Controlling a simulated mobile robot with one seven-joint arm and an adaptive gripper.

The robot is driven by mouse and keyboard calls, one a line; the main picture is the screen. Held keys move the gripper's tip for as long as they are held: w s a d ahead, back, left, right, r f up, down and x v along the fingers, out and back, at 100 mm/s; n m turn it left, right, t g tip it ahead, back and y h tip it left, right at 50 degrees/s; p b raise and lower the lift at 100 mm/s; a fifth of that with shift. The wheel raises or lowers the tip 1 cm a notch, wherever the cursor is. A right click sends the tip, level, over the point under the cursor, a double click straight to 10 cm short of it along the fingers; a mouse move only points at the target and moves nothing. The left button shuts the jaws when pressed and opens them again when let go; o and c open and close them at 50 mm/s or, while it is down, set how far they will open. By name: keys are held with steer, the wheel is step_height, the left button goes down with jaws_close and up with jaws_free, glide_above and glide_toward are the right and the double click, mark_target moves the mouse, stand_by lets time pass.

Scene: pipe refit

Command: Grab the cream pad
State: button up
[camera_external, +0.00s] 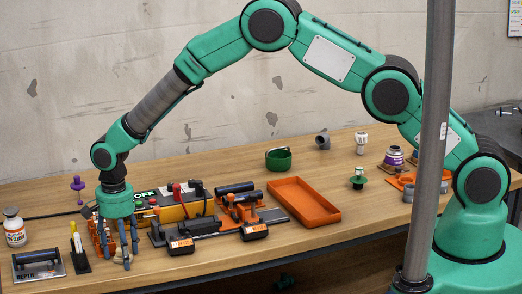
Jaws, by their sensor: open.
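A small cream piece (119,258), which looks like the cream pad, sits on the wooden bench (225,262) at the front left. My gripper (118,251) points straight down over it with its dark fingers spread. The fingertips are low, around or just beside the cream piece, and hide part of it. I cannot tell whether any finger touches it.
A black stand with a yellow-handled tool (77,246) is close left of my gripper. An orange rack (97,232) is close behind. Black clamp tools (181,245) lie to the right. An orange tray (304,203) and a grey post (428,140) are farther right.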

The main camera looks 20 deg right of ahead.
stand_by(0.4)
steer(key=c, duration=1.2)
steer(key=shift+r, duration=0.2)
steer(key=shift+r, duration=0.65)
step_height(320, 180, up, 2)
steer(key=shift+r+p, duration=0.15)
steer(key=shift+p, duration=0.4)
steer(key=s+d, duration=0.3)
steer(key=d, duration=0.1)
steer(key=s+d+p, duration=0.1)
steer(key=s+d, duration=0.2)
steer(key=d, duration=0.1)
steer(key=s+d+r+p, duration=0.1)
steer(key=s+d, duration=0.3)
steer(key=shift+d, duration=0.25)
